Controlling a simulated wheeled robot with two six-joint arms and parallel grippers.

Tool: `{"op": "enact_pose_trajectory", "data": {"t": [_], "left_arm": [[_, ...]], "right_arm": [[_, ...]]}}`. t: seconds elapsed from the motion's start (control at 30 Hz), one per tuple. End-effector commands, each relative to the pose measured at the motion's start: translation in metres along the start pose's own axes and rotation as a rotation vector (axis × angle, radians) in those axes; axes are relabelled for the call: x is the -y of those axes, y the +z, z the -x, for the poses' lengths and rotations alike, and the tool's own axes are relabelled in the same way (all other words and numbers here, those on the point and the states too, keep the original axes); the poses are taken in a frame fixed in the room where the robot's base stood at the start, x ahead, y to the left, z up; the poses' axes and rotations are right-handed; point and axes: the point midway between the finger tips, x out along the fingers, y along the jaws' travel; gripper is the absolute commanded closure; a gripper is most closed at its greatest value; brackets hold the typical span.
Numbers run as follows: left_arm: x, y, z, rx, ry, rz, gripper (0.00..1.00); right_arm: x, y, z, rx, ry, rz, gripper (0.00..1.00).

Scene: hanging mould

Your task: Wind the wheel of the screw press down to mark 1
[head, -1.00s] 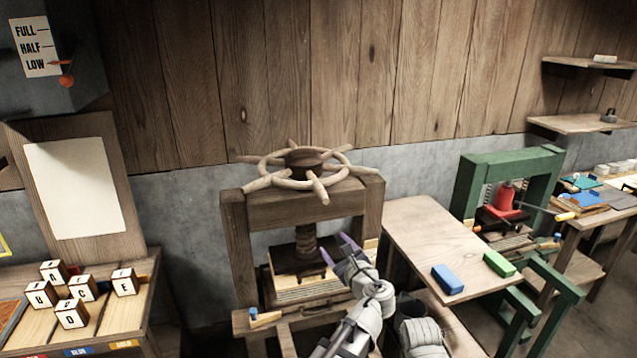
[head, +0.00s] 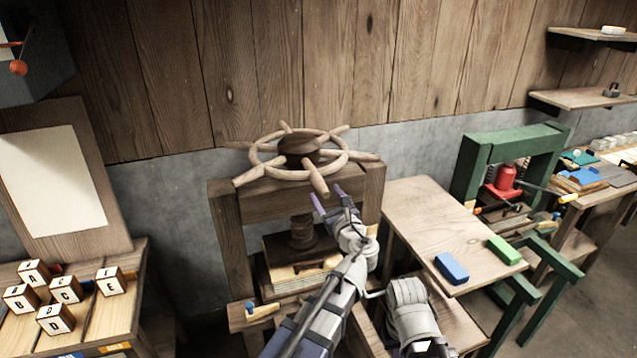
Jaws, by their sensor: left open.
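The screw press (head: 232,240) is a dark wooden frame with a pale spoked wheel (head: 263,174) lying flat on top. Its thick wooden screw (head: 302,232) runs down to a dark plate above a pale stack (head: 292,285). My left gripper (head: 328,195) is open and empty, in front of the top beam. Its fingertips point up, just below and right of the wheel's front handle (head: 318,180); I cannot tell whether they touch it. No numbered mark is readable; my left gripper and wrist cover part of the right post. My right gripper is not in view.
A side table (head: 425,215) right of the press holds a blue block (head: 451,268) and a green block (head: 505,251). A green press (head: 463,178) stands beyond. Lettered cubes (head: 56,318) sit on the left bench. The plank wall is behind the wheel.

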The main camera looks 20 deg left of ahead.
Motion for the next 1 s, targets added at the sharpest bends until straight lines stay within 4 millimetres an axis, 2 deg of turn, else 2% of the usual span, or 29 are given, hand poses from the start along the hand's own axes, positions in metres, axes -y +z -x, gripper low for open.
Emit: {"op": "enact_pose_trajectory", "data": {"t": [0.03, 0.2, 0.4, 0.8, 0.87, 1.0], "left_arm": [[0.001, 0.0, -0.01, 0.0, 0.003, 0.0, 0.31], [0.001, 0.0, -0.037, 0.0, 0.003, 0.001, 0.31], [0.001, 0.0, -0.059, 0.0, 0.002, 0.001, 0.31], [0.0, 0.0, -0.065, -0.001, 0.0, 0.001, 0.31], [0.0, 0.0, -0.065, -0.001, 0.0, 0.001, 0.35], [0.0, 0.0, -0.065, -0.001, 0.0, 0.001, 0.51]], "right_arm": [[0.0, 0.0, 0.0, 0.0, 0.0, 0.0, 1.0], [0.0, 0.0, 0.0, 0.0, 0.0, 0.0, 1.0], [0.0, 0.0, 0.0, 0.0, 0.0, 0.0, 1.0], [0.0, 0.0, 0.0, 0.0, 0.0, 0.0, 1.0], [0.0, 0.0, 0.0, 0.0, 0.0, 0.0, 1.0], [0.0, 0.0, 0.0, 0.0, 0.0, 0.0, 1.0]]}}
